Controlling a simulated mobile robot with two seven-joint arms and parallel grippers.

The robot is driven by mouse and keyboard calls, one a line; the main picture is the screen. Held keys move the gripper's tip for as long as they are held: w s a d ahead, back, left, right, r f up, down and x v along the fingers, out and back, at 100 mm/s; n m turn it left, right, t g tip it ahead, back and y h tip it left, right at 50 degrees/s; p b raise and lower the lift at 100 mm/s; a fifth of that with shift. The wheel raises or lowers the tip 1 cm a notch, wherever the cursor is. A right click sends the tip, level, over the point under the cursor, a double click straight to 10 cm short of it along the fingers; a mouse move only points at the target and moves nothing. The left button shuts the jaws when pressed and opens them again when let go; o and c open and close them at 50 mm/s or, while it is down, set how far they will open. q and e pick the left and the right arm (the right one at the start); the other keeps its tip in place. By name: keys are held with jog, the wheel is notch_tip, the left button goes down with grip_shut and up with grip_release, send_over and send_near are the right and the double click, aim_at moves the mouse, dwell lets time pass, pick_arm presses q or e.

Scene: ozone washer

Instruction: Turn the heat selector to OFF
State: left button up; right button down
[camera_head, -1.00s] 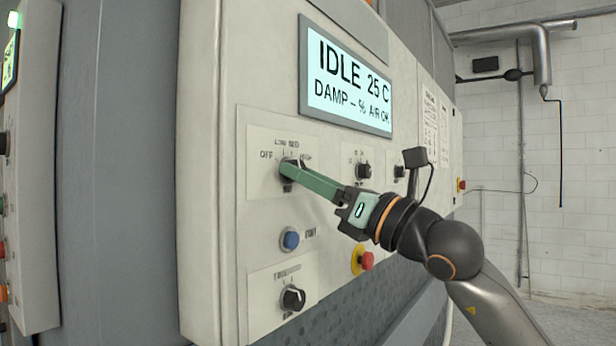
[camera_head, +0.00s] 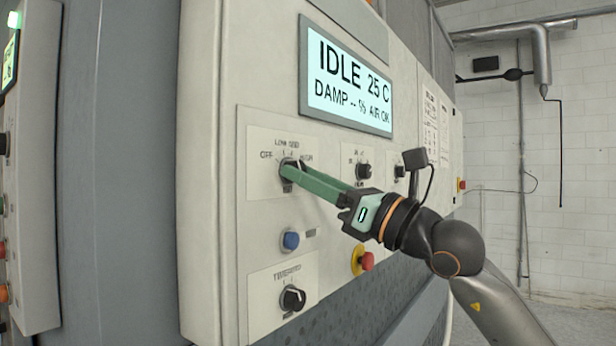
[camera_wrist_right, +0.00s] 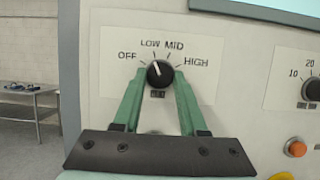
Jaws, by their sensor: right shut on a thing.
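The heat selector is a round black knob (camera_wrist_right: 159,73) with a white pointer on a pale plate marked OFF, LOW, MID and HIGH. In the right wrist view its pointer leans up and slightly left, near LOW. My right gripper (camera_wrist_right: 160,80) has its green fingers on both sides of the knob, shut on it. In the head view the right gripper (camera_head: 289,172) reaches in from the right and partly hides the knob. My left gripper is not in view.
A display (camera_head: 346,90) reading IDLE 25 C is above the selector. Below are a blue button (camera_head: 291,241), another black knob (camera_head: 292,298) and a red stop button (camera_head: 366,261). Pipes and a white wall are farther right.

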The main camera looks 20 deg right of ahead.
jog(key=shift+w+d+r+n+g+y+p, duration=0.1)
jog(key=shift+n+g+y+p, duration=0.55)
jog(key=shift+n, duration=1.65)
jog(key=shift+w+d+n+g+y+p, duration=0.1)
jog(key=shift+n+g+y, duration=0.9)
jog(key=shift+n, duration=1.3)
jog(key=shift+n+g, duration=0.3)
jog(key=shift+g, duration=0.15)
jog(key=shift+c, duration=2.2)
grip_release()
